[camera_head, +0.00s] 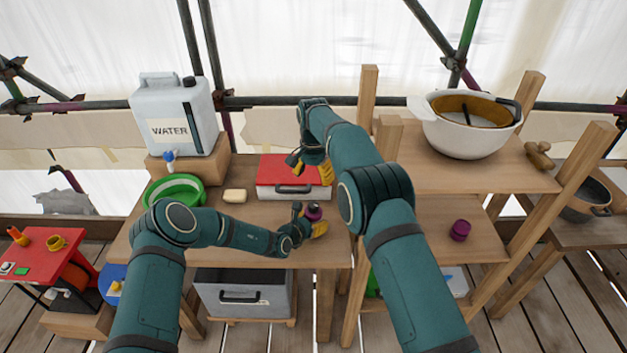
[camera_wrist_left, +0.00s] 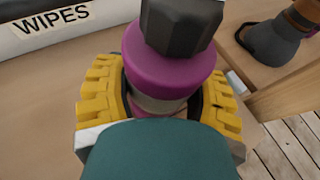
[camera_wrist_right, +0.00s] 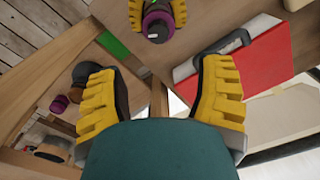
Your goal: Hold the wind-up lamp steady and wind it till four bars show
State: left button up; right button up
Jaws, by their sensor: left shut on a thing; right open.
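The wind-up lamp (camera_head: 314,211) is a small purple cylinder with a dark top, upright at the front right of the wooden bench. My left gripper (camera_head: 313,227) is shut around its lower body. In the left wrist view, the purple lamp (camera_wrist_left: 168,70) stands between the yellow fingers, with a dark faceted knob (camera_wrist_left: 182,22) on top. My right gripper (camera_head: 310,170) is open and empty, above and behind the lamp. In the right wrist view, the lamp (camera_wrist_right: 158,22) is at the top, beyond the open fingers (camera_wrist_right: 155,85).
A red-lidded wipes box (camera_head: 285,190) lies just behind the lamp. A soap bar (camera_head: 235,196), green bowl (camera_head: 174,188) and water container (camera_head: 176,115) are to the left. A wooden shelf unit (camera_head: 450,177) stands right, with a purple object (camera_head: 460,230) on its lower shelf.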

jog(key=w+a+r+n+t+y, duration=0.4)
jog(key=w+a+y, duration=0.4)
jog(key=a, duration=0.5)
jog(key=w+d+r+m+t+h, duration=0.2)
jog(key=w+d+r+m+t, duration=0.2)
jog(key=w+r+m+t, duration=0.45)
jog(key=d+f+m+t+h, duration=0.1)
jog(key=d+f+m+h, duration=0.15)
jog(key=d+h, duration=0.35)
jog(key=n+g, duration=0.3)
jog(key=g, duration=1.1)
send_over(314, 204)
notch_tip(314, 204, down, 10)
jog(key=shift+m+t, duration=0.25)
jog(key=shift+m, duration=0.05)
notch_tip(314, 204, down, 12)
jog(key=shift+a, duration=0.1)
